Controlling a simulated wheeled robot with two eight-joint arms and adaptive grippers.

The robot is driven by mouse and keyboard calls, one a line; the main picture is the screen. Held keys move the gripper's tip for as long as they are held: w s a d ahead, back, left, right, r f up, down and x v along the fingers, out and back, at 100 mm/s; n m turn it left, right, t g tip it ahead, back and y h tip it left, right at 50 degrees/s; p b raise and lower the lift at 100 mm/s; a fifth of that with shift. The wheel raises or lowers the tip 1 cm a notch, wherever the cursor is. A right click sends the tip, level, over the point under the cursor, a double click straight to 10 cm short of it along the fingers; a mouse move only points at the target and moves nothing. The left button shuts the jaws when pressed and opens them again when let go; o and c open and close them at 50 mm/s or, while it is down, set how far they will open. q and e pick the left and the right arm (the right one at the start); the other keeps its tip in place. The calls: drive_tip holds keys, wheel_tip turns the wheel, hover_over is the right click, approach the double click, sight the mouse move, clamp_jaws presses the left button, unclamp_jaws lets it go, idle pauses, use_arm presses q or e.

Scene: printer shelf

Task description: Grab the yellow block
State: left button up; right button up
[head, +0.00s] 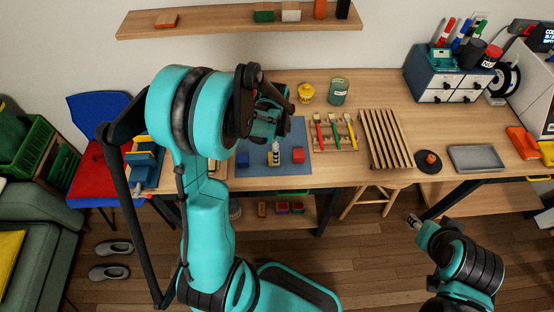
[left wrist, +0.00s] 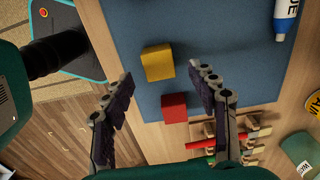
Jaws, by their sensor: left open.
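In the head view my left gripper (head: 270,122) hangs over the back of the mat, empty. My right gripper (head: 414,221) is low at the right, in front of the table; its fingers are too small to judge.
A white glue bottle (left wrist: 285,15) is on the mat near the blocks. A rack with coloured tools (head: 335,136) and a slatted wooden rack (head: 385,139) stand right of the mat. A yellow jar (head: 306,93) and a green jar (head: 338,92) stand behind.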

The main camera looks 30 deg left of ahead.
use_arm(q)
wheel_tip(320, 180, down, 4)
drive_tip(key=shift+s+a+f+b, duration=0.1)
drive_tip(key=shift+a+f+b, duration=0.05)
drive_tip(key=shift+b, duration=0.5)
drive_tip(key=c, duration=1.2)
drive_tip(key=shift+o, duration=0.2)
